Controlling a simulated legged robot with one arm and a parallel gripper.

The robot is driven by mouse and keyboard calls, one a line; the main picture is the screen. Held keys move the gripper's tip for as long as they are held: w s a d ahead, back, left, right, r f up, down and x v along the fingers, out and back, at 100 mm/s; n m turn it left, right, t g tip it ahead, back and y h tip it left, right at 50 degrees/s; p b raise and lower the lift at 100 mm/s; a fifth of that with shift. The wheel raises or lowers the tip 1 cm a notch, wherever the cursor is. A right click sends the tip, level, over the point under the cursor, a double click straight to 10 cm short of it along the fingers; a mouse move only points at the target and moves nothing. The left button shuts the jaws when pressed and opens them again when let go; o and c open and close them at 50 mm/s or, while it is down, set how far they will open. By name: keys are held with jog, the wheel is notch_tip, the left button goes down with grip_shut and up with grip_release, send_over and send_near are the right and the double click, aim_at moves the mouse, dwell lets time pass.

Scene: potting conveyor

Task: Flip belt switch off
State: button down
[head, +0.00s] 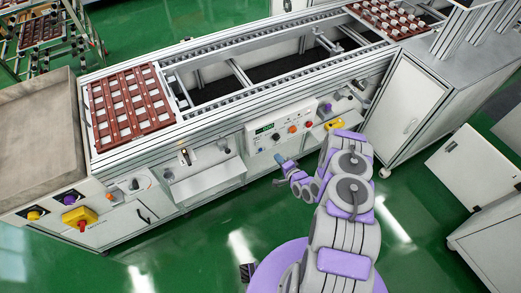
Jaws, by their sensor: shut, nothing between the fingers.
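A white control panel (282,127) with a lit green display is on the front of the conveyor. It carries a dark knob (276,137) and an orange knob (292,129), with another small orange control to the right. Which control is the belt switch I cannot tell at this size. My gripper (280,158) is shut and empty, just in front of and below the panel. It points toward the panel and appears apart from the controls.
The conveyor belt (265,72) runs behind the panel, with brown trays (130,108) at the left. A yellow box with a red button (80,219) is at lower left; another yellow box (335,124) is right of the panel. A white cabinet (408,100) stands right.

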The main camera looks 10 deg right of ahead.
aim_at(259, 142)
jog(key=s, duration=0.1)
jog(key=s+a+f+m, duration=0.1)
jog(key=s+t, duration=0.1)
jog(key=shift+s+a+f+m, duration=0.1)
jog(key=shift+a+f+m, duration=0.2)
jog(key=shift+f, duration=0.05)
jog(key=b+x, duration=0.1)
jog(key=x, duration=0.3)
jog(key=b+x, duration=0.1)
jog(key=x, duration=0.3)
jog(key=r+b+x, duration=0.1)
jog(key=b+x, duration=0.1)
jog(key=x, duration=0.3)
jog(key=shift+w+a+r, duration=0.15)
jog(key=shift+w+a, duration=0.05)
jog(key=shift+w, duration=0.35)
jog(key=shift+r, duration=0.15)
